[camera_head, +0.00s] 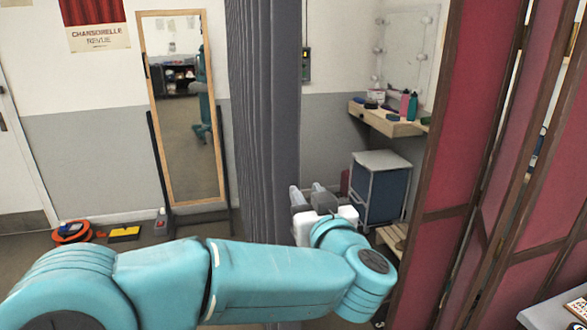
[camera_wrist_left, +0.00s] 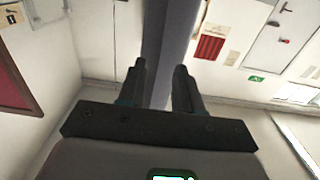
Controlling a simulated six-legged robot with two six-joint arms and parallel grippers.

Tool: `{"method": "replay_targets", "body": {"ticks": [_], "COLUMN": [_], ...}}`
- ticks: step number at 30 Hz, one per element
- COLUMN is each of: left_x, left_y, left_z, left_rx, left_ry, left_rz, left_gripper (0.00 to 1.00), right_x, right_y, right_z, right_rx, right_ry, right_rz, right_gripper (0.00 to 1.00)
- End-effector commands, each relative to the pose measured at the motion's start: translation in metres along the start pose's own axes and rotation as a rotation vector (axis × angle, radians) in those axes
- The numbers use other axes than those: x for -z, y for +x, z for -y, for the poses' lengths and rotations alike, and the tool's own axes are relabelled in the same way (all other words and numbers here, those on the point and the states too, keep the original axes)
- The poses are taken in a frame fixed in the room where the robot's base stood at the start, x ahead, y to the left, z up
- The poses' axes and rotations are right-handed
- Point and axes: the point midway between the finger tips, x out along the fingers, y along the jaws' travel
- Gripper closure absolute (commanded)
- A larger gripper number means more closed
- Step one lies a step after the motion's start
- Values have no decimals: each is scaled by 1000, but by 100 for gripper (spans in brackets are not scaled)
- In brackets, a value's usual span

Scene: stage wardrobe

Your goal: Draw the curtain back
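The grey curtain (camera_head: 264,110) hangs in narrow folds, gathered into a tall column near the middle of the head view. My left gripper (camera_head: 308,190) is at the curtain's right edge, low down, with its two fingers apart. In the left wrist view the curtain (camera_wrist_left: 168,35) shows as a grey band running up between the two fingers of the left gripper (camera_wrist_left: 160,75). Some gap shows beside the band, and I cannot tell whether the fingers touch the cloth. The curtain's lower end is hidden behind my left arm. My right gripper is not in view.
A framed standing mirror (camera_head: 186,125) is left of the curtain. An orange cable reel (camera_head: 72,232) and a yellow box (camera_head: 124,234) lie on the floor. A blue cabinet (camera_head: 380,190), a shelf (camera_head: 385,122) and a red folding screen (camera_head: 470,130) stand to the right.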

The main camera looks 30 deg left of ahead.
Motion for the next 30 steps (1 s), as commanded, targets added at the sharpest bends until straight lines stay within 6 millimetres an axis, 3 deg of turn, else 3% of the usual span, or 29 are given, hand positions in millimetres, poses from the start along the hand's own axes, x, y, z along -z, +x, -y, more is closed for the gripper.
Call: {"method": "replay_targets", "body": {"ticks": [6,12,18,26,30], "left_x": [1,1,0,-1,-1], "left_y": [55,90,105,105,105], "left_z": [3,2,1,-1,-1], "left_rx": [5,4,2,0,0], "left_ry": [2,1,0,1,1], "left_rz": [1,0,0,0,0], "left_gripper": [66,66,66,66,100], "right_x": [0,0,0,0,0], "right_y": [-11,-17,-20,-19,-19], "right_z": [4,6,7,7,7], "right_rx": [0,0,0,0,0], "right_ry": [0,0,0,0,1], "right_rz": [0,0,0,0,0], "right_gripper": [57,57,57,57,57]}}
